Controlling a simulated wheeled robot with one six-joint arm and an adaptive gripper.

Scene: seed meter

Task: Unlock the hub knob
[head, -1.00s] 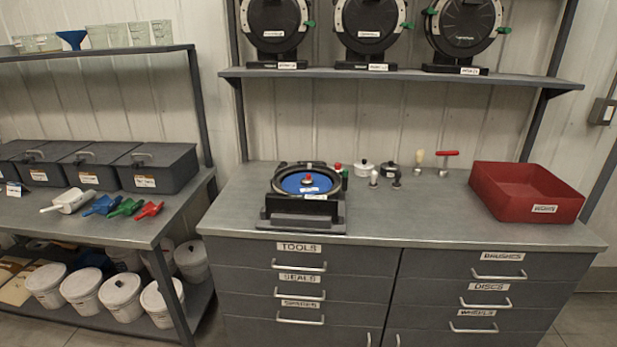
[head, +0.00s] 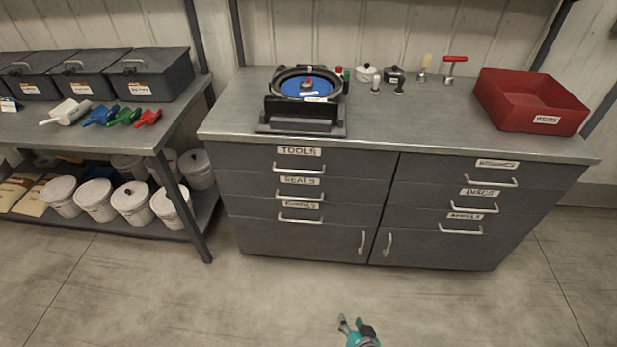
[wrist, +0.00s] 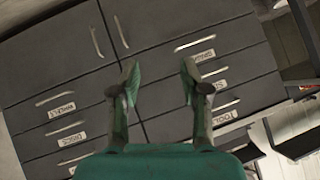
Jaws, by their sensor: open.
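The seed meter (head: 300,112) sits on the left part of the workbench, in a black cradle. It has a dark ring around a blue disc (head: 292,91). A small red hub knob (head: 308,83) shows at the disc's centre; whether it is locked is too small to tell. My gripper (head: 350,322) is low in front of the cabinet, far from the meter, at the bottom of the head view. In the wrist view my gripper (wrist: 158,80) has its two green fingers wide apart with nothing between them. The meter is not visible there.
The workbench (head: 420,125) has labelled drawers below. Several small parts and a red-handled tool (head: 454,66) stand at its back. A red bin (head: 530,103) is at the right end. A shelf unit with scoops (head: 125,117) and white buckets (head: 95,198) stands left. The floor (head: 230,290) in front is clear.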

